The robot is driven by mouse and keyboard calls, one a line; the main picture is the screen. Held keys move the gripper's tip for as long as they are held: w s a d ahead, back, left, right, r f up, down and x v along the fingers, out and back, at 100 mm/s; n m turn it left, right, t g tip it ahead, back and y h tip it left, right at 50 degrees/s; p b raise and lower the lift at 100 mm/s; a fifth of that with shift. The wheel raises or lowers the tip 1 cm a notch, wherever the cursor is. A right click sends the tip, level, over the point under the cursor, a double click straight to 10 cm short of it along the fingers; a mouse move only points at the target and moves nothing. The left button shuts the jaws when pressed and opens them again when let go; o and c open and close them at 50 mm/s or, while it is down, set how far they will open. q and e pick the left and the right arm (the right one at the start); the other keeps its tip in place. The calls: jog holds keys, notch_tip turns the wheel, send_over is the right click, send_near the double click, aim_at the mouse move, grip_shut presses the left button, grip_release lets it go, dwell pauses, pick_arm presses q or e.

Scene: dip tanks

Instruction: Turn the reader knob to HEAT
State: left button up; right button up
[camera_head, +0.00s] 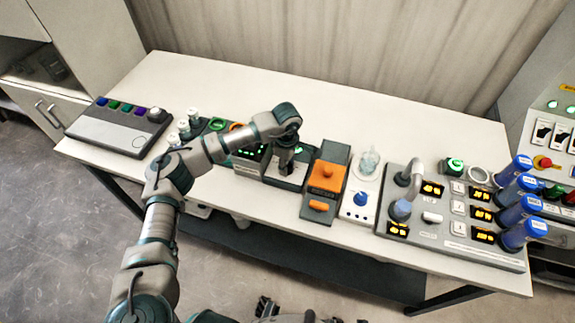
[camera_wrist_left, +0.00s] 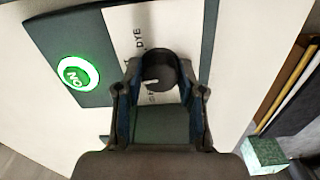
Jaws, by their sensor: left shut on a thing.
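My left gripper (camera_head: 284,166) reaches down over a dark reader unit (camera_head: 252,168) near the middle of the table. In the left wrist view a round black knob (camera_wrist_left: 160,68) sits between the fingers of my left gripper (camera_wrist_left: 160,88), which is shut on it. A small white mark shows on the knob's lower left side. The pale panel (camera_wrist_left: 203,22) around it bears the word DYE at the upper left; other lettering is partly hidden by the knob and fingers, and I cannot read HEAT. My right gripper cannot be made out.
A green-lit ON button (camera_wrist_left: 78,75) lies left of the knob. An orange block unit (camera_head: 327,177) stands close to the right of my gripper. Further right are a white unit with a blue knob (camera_head: 361,199) and a panel with blue cylinders (camera_head: 520,209). The table's back strip is clear.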

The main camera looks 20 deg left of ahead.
pick_arm(q)
jog(key=shift+w+r+m, duration=0.1)
jog(key=shift+w+m, duration=0.05)
jog(key=shift+m, duration=0.45)
pick_arm(e)
jog(key=shift+w+r, duration=0.35)
jog(key=shift+r, duration=0.4)
pick_arm(q)
jog(key=shift+a, duration=0.1)
pick_arm(e)
jog(key=shift+w, duration=0.1)
pick_arm(q)
jog(key=o, duration=1.1)
jog(key=shift+o, duration=0.2)
jog(key=shift+r, duration=0.1)
notch_tip(320, 180, up, 12)
jog(key=shift+f, duration=0.25)
jog(key=shift+f, duration=0.1)
